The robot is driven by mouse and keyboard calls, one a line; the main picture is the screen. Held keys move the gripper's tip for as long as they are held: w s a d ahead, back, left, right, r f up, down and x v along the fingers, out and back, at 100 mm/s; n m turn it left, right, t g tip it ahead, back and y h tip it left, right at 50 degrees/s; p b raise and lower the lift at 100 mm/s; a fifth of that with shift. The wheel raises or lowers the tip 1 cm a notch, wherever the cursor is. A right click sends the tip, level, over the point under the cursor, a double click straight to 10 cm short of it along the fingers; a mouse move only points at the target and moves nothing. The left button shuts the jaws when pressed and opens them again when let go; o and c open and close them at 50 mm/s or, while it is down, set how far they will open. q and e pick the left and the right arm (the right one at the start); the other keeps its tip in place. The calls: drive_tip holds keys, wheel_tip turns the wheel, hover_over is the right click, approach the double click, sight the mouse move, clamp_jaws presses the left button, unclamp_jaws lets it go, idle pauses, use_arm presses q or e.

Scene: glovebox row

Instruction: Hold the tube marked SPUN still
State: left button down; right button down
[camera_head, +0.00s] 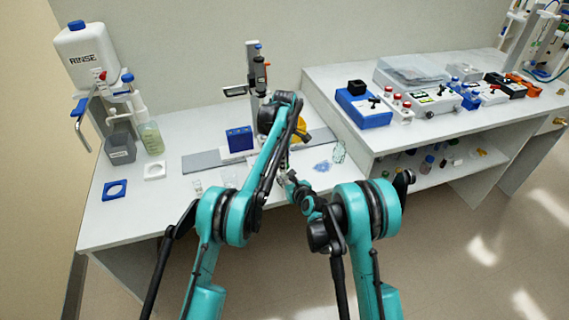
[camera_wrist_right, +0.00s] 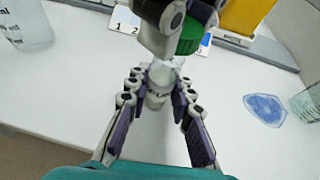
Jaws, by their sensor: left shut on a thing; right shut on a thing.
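A small pale tube (camera_wrist_right: 158,98) with dark, partly hidden lettering stands between the purple-padded fingers of my right gripper (camera_wrist_right: 160,86), which is shut on it. A green cap (camera_wrist_right: 189,38) sits above the tube. My left gripper (camera_wrist_right: 186,24) reaches in from above and is shut on the cap. I cannot tell whether the cap is on the tube or just clear of it. In the head view my right gripper (camera_head: 287,180) is low over the bench; my left arm hides much of the spot, and the tube cannot be made out there.

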use_arm(q)
drive_tip(key=shift+r, duration=2)
use_arm(e)
drive_tip(key=c, duration=1.3)
unclamp_jaws()
drive_tip(key=shift+o, duration=0.2)
